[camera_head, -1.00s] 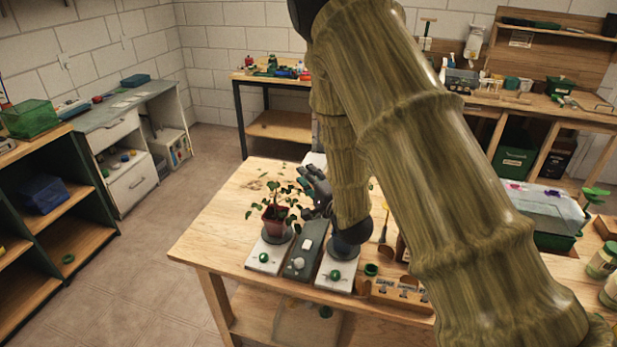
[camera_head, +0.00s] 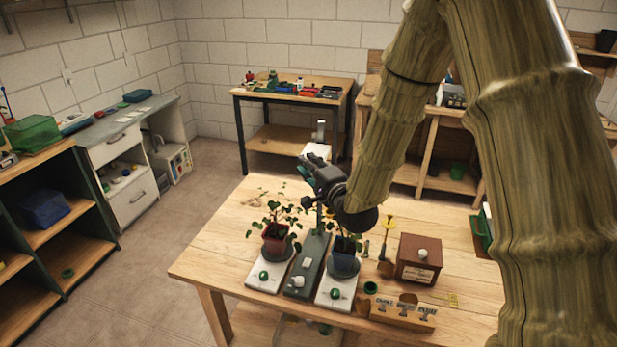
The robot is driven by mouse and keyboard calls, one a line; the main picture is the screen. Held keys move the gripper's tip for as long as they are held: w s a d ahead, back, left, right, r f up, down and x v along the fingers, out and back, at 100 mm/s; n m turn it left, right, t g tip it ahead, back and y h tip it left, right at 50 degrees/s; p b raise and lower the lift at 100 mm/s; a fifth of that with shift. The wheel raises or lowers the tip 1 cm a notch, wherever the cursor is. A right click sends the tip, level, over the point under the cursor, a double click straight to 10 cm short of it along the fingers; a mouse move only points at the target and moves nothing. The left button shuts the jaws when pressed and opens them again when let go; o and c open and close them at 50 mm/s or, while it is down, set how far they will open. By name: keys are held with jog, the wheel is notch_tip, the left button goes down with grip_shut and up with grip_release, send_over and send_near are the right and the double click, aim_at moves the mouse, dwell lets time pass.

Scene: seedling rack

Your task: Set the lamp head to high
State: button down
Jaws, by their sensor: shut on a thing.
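The lamp has a dark grey base (camera_head: 303,264) with a white knob, standing between two white pot stands. A thin dark post (camera_head: 319,217) rises from the base's far end. My gripper (camera_head: 312,172) is at the top of this post, shut, apparently on the lamp head. The head is mostly hidden by the dark fingers, so its exact height setting cannot be told. A reddish potted seedling (camera_head: 276,237) stands on the left white stand (camera_head: 262,279). A blue potted seedling (camera_head: 344,262) stands on the right white stand (camera_head: 336,293), below my wrist.
A brown box (camera_head: 419,259) and a wooden label holder (camera_head: 402,312) stand on the bench (camera_head: 225,240) to the right. A white device (camera_head: 317,151) is behind my gripper. The bench's left side is clear. A tool table (camera_head: 290,90) stands behind.

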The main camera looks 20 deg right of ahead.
jog(key=shift+r, duration=1.3)
jog(key=c, duration=1.3)
grip_release()
jog(key=shift+a, duration=0.1)
jog(key=shift+s, duration=0.15)
jog(key=s, duration=0.3)
jog(key=s+d, duration=0.1)
jog(key=s, duration=0.3)
jog(key=s+d, duration=0.1)
jog(key=s, duration=0.3)
jog(key=shift+s+d, duration=0.2)
jog(key=shift+s, duration=0.05)
